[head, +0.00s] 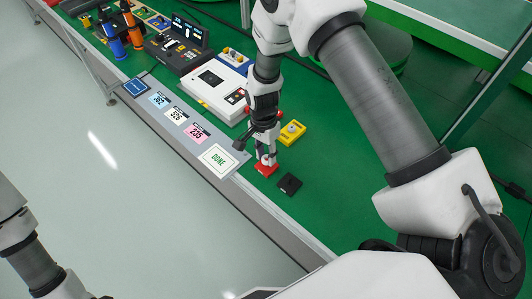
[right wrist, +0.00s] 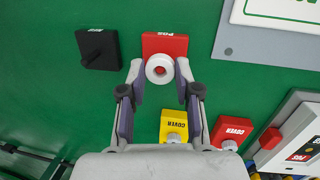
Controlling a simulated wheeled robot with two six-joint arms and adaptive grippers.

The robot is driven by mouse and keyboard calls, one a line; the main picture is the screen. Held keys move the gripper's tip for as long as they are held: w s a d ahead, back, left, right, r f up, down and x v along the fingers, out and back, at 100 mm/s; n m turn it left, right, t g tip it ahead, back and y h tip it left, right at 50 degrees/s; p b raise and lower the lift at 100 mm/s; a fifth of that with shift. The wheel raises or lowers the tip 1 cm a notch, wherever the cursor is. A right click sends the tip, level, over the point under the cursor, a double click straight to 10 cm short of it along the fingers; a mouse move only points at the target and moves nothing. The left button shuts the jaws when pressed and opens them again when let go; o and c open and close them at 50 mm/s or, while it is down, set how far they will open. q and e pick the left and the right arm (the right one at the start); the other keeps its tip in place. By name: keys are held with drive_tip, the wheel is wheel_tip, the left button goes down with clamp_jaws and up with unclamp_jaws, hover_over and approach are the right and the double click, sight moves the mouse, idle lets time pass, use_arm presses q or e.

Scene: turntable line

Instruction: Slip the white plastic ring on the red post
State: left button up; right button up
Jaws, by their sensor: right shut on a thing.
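The white plastic ring (right wrist: 160,68) is between the fingertips of my right gripper (right wrist: 159,72), which is shut on it. In the head view my right gripper (head: 265,156) points down at the table, right above the red block (head: 266,170). In the right wrist view that red block (right wrist: 165,42) has a white label, and the ring overlaps its near edge. My left gripper is out of view.
A black block with a knob (head: 289,184) stands close to the red block. A yellow block (head: 292,132) and a red cover block (right wrist: 232,130) are nearby. A white panel box (head: 215,90) and a DONE card (head: 218,159) lie along the table. Green surface on the right is free.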

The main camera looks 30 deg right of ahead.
drive_tip(key=shift+f+b, duration=0.5)
drive_tip(key=shift+f, duration=0.45)
drive_tip(key=o, duration=1.2)
drive_tip(key=shift+r+p, duration=3.15)
drive_tip(key=shift+r, duration=0.7)
drive_tip(key=shift+f, duration=0.1)
